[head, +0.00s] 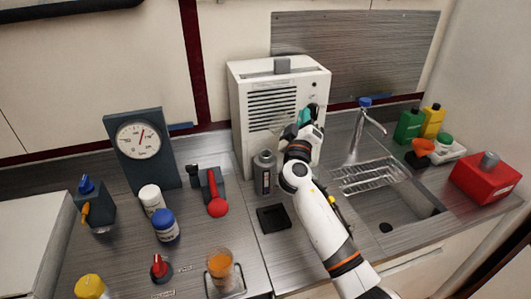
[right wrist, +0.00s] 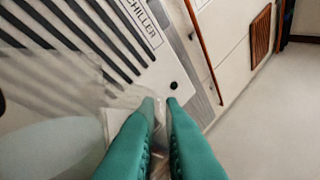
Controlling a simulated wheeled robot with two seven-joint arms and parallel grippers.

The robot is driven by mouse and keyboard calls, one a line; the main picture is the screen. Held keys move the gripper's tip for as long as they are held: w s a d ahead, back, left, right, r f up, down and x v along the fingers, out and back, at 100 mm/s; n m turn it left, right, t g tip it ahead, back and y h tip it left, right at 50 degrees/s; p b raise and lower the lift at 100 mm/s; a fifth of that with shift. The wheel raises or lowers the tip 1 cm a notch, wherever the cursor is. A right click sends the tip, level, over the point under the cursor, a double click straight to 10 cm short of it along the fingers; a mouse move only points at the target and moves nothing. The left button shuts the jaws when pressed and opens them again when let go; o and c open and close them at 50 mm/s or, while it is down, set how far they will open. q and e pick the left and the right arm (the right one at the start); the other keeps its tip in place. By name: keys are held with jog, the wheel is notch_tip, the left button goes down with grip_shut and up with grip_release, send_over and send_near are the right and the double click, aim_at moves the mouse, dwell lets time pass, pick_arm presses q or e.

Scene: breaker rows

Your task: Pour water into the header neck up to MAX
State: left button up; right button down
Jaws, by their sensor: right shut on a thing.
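A white chiller (head: 285,112) with dark vent slots stands at the back centre; its slotted face and lettering fill much of the right wrist view (right wrist: 100,40). A grey block-like neck (head: 282,66) sits on its top; I cannot make out a MAX mark. My right gripper (head: 305,116) is in front of the chiller's right side, below its top. In the right wrist view its teal fingers (right wrist: 160,106) are shut on a clear, see-through vessel (right wrist: 75,118), seen only in part. I cannot tell its water level. My left gripper is not in view.
A grey canister (head: 264,172) stands left of my right arm. The sink (head: 395,208) with its tap (head: 368,122) is right. A dial gauge (head: 140,145), jars, a red-handled lever (head: 216,205) and an orange-filled glass (head: 221,266) occupy the left counter. A red can (head: 485,180) stands far right.

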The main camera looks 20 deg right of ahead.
jog(key=shift+r, duration=0.1)
jog(key=shift+a+n, duration=0.15)
jog(key=shift+n, duration=0.15)
jog(key=shift+w+p, duration=0.1)
jog(key=shift+p, duration=0.35)
jog(key=shift+a+n, duration=0.1)
jog(key=shift+n, duration=0.3)
jog(key=shift+r+t, duration=0.15)
jog(key=shift+t, duration=0.25)
jog(key=shift+a+r+n, duration=0.1)
jog(key=shift+a+n, duration=0.1)
jog(key=shift+n, duration=0.1)
jog(key=shift+d, duration=0.1)
jog(key=shift+a+r, duration=0.15)
jog(key=shift+a, duration=0.05)
jog(key=shift+d+n, duration=0.15)
jog(key=shift+n, duration=0.15)
